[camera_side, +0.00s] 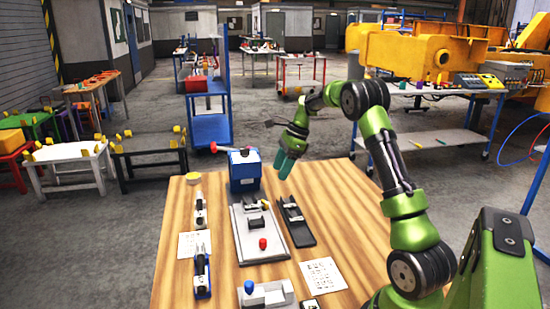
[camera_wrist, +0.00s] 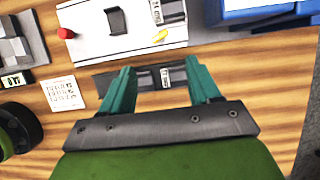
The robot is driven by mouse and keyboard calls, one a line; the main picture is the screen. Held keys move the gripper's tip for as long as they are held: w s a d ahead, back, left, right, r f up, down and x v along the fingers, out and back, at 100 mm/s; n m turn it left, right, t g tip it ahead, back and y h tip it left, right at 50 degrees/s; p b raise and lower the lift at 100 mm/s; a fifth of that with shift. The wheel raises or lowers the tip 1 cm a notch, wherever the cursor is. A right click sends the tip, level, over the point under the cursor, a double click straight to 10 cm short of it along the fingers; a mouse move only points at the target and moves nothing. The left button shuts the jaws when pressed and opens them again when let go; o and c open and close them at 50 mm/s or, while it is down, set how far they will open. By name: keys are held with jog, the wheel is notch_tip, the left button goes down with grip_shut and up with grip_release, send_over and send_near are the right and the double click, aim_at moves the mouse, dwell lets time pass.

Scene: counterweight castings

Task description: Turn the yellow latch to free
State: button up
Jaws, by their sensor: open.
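A small yellow piece, likely the yellow latch (camera_wrist: 163,35), lies on a pale grey plate (camera_wrist: 92,45) in the wrist view, near a printed label. The plate also bears a black block (camera_wrist: 116,20) and a red knob (camera_wrist: 66,33). My gripper (camera_wrist: 160,66) has its teal fingers spread with nothing held between them. In the wrist view the latch shows just beyond the fingertips. In the side view my gripper (camera_side: 285,165) is above the table's far part.
A dark fixture (camera_side: 295,222) lies right of the plate; it shows beyond and between my fingers. A blue box (camera_side: 244,172) with a red-tipped lever stands behind the plate. Paper sheets and other fixtures lie left and in front. The table's right side has bare wood.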

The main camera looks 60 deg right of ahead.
jog(key=v, duration=0.6)
jog(key=s+a+r+n+t+h, duration=0.1)
jog(key=s+a+n, duration=0.4)
jog(key=a+n, duration=0.4)
jog(key=s+a+r+n+h, duration=0.1)
jog(key=s+a+n, duration=0.5)
jog(key=a, duration=0.9)
jog(key=shift+s+a+r+n+t, duration=0.25)
jog(key=shift+r+n+t, duration=0.2)
jog(key=shift+n, duration=1.25)
jog(key=shift+c, duration=0.3)
